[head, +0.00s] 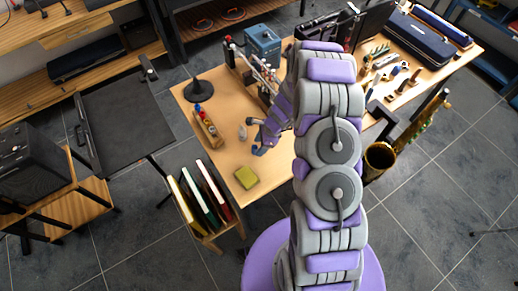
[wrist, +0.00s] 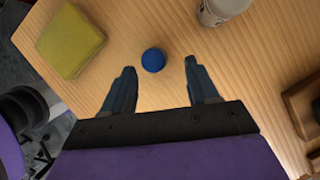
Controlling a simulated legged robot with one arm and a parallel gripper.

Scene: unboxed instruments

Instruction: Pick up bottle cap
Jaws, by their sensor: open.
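A round blue bottle cap (wrist: 153,60) lies on the wooden table (wrist: 120,25) in the wrist view. It is between the lines of my two fingers, about level with their tips and closer to the left one. My gripper (wrist: 160,75) is open, and nothing shows held in it. In the head view my gripper (head: 254,136) is over the front part of the table, pointing left and down. I cannot make out the cap there for sure.
A yellow-green block (wrist: 72,40) lies left of the cap; it also shows in the head view (head: 246,177). A whitish cylindrical container (wrist: 222,10) stands beyond the right finger. A wooden holder (head: 208,128) and black lamp-like stand (head: 198,90) are farther left.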

